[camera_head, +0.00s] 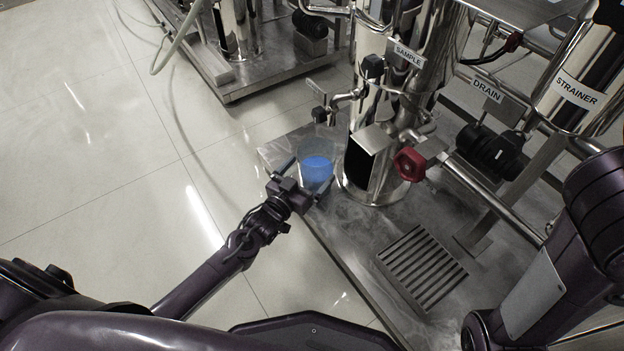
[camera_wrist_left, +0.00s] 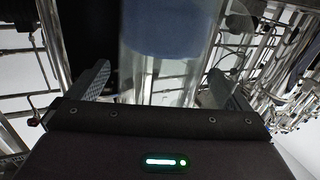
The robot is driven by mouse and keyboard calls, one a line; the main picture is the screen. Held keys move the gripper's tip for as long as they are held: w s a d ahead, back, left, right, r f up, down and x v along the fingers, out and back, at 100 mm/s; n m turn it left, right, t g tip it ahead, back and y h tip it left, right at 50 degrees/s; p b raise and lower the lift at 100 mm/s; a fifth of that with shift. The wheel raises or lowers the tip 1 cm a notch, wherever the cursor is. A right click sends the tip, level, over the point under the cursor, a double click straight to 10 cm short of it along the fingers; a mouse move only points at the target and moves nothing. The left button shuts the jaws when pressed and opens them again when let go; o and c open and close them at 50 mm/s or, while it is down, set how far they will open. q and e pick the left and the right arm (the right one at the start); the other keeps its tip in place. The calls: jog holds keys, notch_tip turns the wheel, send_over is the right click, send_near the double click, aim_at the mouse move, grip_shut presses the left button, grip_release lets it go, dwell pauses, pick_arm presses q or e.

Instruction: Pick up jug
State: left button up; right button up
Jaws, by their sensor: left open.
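The jug (camera_head: 317,152) is a clear vessel with blue liquid in it. It stands upright on the metal skid deck near its left edge, below the small tap beside the SAMPLE label. My left gripper (camera_head: 311,171) is open, with one finger on each side of the jug. In the left wrist view the clear jug (camera_wrist_left: 160,85) fills the space between the fingers of my left gripper (camera_wrist_left: 160,80), with the blue liquid higher up. Small gaps seem to show between fingers and glass; contact is not clear. My right gripper is out of view.
A shiny vertical vessel (camera_head: 366,185) stands just right of the jug, with a red valve handle (camera_head: 409,164) beside it. A floor drain grate (camera_head: 421,267) lies in the deck. DRAIN and STRAINER pipework crowds the right. The tiled floor (camera_head: 120,165) at left is clear.

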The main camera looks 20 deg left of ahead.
pick_arm(q)
jog(key=shift+w+d, duration=0.1)
jog(key=shift+w, duration=0.15)
jog(key=c, duration=1.1)
jog(key=shift+r, duration=0.15)
jog(key=shift+c, duration=1.1)
jog(key=shift+r, duration=0.15)
